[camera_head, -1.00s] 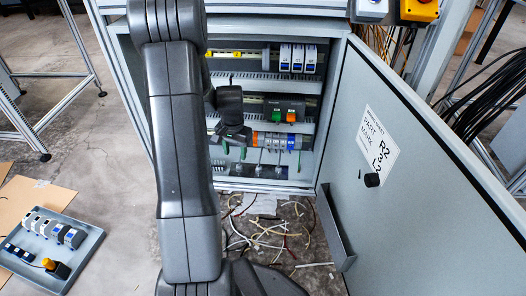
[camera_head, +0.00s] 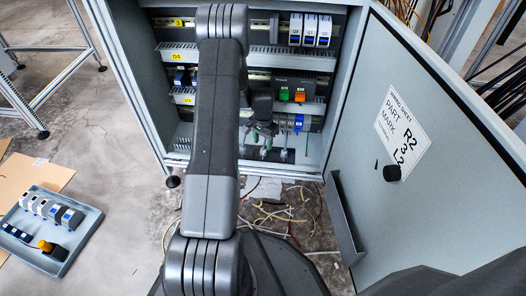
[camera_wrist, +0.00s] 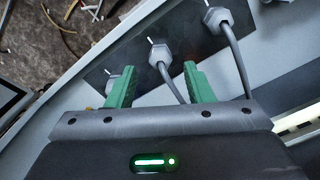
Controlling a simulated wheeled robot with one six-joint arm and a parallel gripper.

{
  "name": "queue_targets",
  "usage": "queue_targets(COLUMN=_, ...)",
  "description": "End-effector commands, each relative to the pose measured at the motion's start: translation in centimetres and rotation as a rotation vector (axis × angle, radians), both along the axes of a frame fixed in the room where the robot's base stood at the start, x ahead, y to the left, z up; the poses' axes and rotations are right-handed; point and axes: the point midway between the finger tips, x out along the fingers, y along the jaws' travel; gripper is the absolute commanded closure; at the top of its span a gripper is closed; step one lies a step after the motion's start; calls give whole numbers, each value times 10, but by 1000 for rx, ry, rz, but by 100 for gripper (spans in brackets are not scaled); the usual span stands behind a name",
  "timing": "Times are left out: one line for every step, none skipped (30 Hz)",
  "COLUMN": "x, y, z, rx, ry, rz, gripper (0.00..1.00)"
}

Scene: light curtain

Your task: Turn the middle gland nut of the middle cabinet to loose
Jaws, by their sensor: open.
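The open grey cabinet (camera_head: 174,160) stands ahead, with a dark gland plate along its bottom. In the wrist view three grey gland nuts sit in a slanting row on the dark plate (camera_wrist: 185,22). The middle nut (camera_wrist: 160,51) has a pale tip and a grey cable, and lies just past the fingertips, roughly centred between them. One nut (camera_wrist: 214,17) is at upper right; the other (camera_wrist: 114,78) is partly hidden by the left finger. In the head view my gripper (camera_head: 264,130) is small and partly covered by my arm.
The cabinet door (camera_head: 388,95) is swung open on the right, with a black knob (camera_head: 392,173). Terminal rows and ducts (camera_head: 290,57) fill the cabinet above. Loose wires (camera_head: 277,213) lie on the floor. A parts tray (camera_head: 81,242) stands at lower left.

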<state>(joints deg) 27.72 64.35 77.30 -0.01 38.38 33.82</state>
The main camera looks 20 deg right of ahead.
Motion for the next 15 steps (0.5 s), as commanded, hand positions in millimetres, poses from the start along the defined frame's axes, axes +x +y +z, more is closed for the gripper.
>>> queue_targets(x=-1, y=0, z=-14, rx=1, ry=2, rz=0, gripper=53)
queue_targets(x=0, y=0, z=-18, rx=0, ry=1, rz=0, gripper=53)
queue_targets(x=0, y=0, z=-24, rx=0, ry=0, rz=0, gripper=53)
queue_targets(x=0, y=0, z=-27, rx=0, ry=0, rz=0, gripper=53)
queue_targets(x=0, y=0, z=-30, rx=0, ry=0, rz=0, gripper=53)
queue_targets(x=0, y=0, z=-34, rx=0, ry=1, rz=0, gripper=53)
queue_targets(x=0, y=0, z=-36, rx=0, ry=1, rz=0, gripper=53)
queue_targets(x=0, y=0, z=-37, rx=1, ry=0, rz=0, gripper=53)
queue_targets(x=0, y=0, z=-39, rx=0, ry=0, rz=0, gripper=53)
queue_targets(x=0, y=0, z=-40, rx=0, ry=0, rz=0, gripper=53)
queue_targets(x=0, y=0, z=-40, rx=0, ry=0, rz=0, gripper=53)
queue_targets(x=0, y=0, z=-41, rx=0, ry=0, rz=0, gripper=53)
queue_targets(x=0, y=0, z=-41, rx=-1, ry=0, rz=0, gripper=53)
queue_targets(x=0, y=0, z=-41, rx=-1, ry=0, rz=0, gripper=53)
queue_targets(x=0, y=0, z=-41, rx=-1, ry=0, rz=0, gripper=53)
